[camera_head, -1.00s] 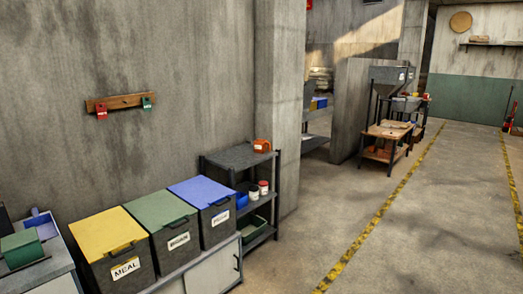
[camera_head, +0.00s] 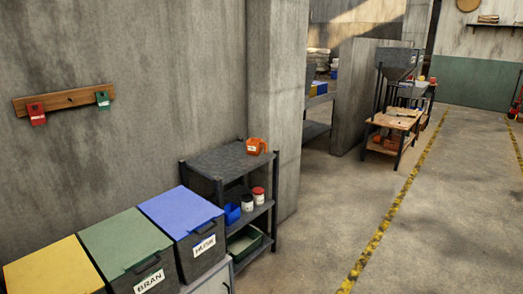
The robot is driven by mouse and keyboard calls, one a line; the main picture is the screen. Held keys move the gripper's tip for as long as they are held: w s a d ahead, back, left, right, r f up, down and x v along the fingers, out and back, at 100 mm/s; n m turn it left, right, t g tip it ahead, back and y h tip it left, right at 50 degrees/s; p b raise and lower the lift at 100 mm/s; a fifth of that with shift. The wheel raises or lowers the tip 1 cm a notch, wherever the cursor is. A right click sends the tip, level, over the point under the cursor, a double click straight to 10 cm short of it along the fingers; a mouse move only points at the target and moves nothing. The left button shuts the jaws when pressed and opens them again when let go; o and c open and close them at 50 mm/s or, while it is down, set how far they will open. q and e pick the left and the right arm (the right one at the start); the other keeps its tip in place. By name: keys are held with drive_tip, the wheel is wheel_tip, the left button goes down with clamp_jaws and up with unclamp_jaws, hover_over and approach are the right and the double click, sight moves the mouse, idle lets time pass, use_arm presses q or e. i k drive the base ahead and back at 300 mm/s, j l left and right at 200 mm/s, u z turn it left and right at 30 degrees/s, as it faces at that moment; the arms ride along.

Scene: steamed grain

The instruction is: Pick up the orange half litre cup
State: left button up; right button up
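The orange cup (camera_head: 256,146) stands on the top of a dark metal shelf rack (camera_head: 232,160), near its right end beside the concrete pillar. A small pale label shows on the cup. Its handle is too small to make out clearly. Neither of my grippers is in view.
Bins with yellow (camera_head: 52,268), green (camera_head: 125,243) and blue (camera_head: 180,211) lids stand left of the rack. Lower shelves hold a blue container (camera_head: 232,213), two small jars and a green tray (camera_head: 242,242). A wooden bench (camera_head: 396,120) stands farther back. The floor (camera_head: 330,220) right of the rack is clear.

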sight(254, 145)
drive_tip(key=i+z, duration=0.3)
drive_tip(key=i, duration=0.35)
drive_tip(key=i+z, duration=0.3)
drive_tip(key=i, duration=0.35)
drive_tip(key=i+j+z, duration=0.25)
drive_tip(key=i, duration=0.35)
drive_tip(key=i+u, duration=0.35)
drive_tip(key=i, duration=0.15)
drive_tip(key=i+u, duration=0.35)
drive_tip(key=i, duration=0.15)
drive_tip(key=i+l+u, duration=0.3)
drive_tip(key=i, duration=0.15)
drive_tip(key=i+l+u, duration=0.2)
drive_tip(key=i+u, duration=0.15)
drive_tip(key=i, duration=0.1)
